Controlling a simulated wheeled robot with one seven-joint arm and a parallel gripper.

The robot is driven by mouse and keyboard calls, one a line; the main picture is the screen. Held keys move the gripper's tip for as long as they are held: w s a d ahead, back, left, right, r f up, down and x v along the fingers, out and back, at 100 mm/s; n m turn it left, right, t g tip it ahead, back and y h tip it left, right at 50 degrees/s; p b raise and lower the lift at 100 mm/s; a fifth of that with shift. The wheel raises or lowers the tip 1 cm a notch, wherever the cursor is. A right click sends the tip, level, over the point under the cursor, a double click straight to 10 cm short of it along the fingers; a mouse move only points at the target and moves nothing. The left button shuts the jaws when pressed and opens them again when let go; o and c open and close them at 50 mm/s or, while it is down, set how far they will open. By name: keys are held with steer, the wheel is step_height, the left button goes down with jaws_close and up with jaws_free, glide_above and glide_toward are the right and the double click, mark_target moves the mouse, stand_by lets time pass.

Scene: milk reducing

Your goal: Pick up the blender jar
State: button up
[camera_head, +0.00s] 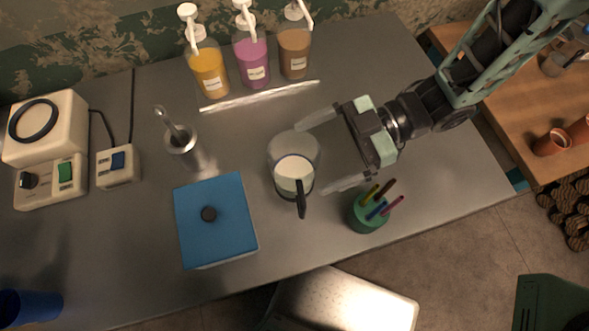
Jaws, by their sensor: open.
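The blender jar (307,147) is a clear vessel with white liquid inside and a dark handle toward the front. It stands on the grey counter (400,50), near the middle of the head view. My gripper (334,156) is open, with its two pale fingers pointing left. The fingertips are at the jar's right side, one toward its far side and one toward its near side. I cannot tell whether either finger touches the jar. The cream blender base (45,135) with a green switch is at the far left.
A blue box (222,235) with a dark knob lies left of the jar. A green pen cup (367,213) stands close to my near finger. A metal cup (180,142) with a utensil is left. Orange (209,75), purple (252,65) and brown (294,58) bottles stand behind.

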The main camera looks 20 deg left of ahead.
mark_target(296, 182)
steer(key=p+x, duration=0.1)
steer(key=x, duration=0.3)
steer(key=shift+a+r+p, duration=0.2)
steer(key=shift+p, duration=0.2)
steer(key=shift+s+a+f, duration=0.25)
steer(key=shift+s+a, duration=0.1)
steer(key=shift+a, duration=0.05)
steer(key=c, duration=1.6)
steer(key=shift+r, duration=0.1)
